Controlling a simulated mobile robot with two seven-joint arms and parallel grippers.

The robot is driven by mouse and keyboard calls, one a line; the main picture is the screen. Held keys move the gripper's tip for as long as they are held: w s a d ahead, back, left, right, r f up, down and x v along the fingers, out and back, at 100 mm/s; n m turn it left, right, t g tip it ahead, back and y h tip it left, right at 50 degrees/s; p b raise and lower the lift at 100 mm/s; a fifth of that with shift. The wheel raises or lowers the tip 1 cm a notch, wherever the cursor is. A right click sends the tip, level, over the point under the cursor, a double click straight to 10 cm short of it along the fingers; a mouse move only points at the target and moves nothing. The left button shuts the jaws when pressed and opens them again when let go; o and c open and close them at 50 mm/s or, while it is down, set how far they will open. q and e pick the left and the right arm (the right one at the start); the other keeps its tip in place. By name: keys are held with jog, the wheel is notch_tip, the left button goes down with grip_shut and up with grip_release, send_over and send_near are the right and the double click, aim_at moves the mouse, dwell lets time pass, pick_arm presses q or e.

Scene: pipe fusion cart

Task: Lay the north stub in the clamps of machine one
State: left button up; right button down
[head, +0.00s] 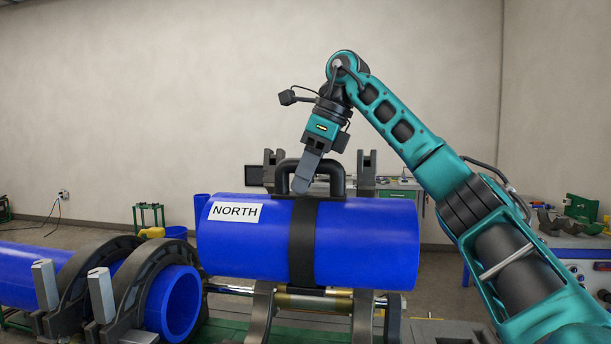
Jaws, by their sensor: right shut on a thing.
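The north stub (365,243) is a thick blue pipe with a white NORTH label and a black band with a black handle (337,180) on top. It lies level across the middle of the head view. My right gripper (303,186) comes down from above and is shut on the handle. Below the stub are the dark clamps (262,312) of the machine; whether the stub touches them is hidden. Dark upright clamp parts (366,165) rise behind it. My left gripper is not in view.
At left, another blue pipe (174,305) sits in dark ring clamps (130,280) with grey blocks, close to the stub's left end. A bench (575,240) with a green tool (582,208) stands at right. A green stand (148,215) is behind at left.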

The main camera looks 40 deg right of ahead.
notch_tip(320, 180, down, 12)
jog(key=b, duration=0.6)
jog(key=shift+f+b, duration=0.25)
jog(key=shift+b, duration=0.15)
jog(key=shift+f+b, duration=0.3)
jog(key=shift+f, duration=0.65)
jog(key=shift+f+b, duration=0.6)
jog(key=shift+f, duration=0.25)
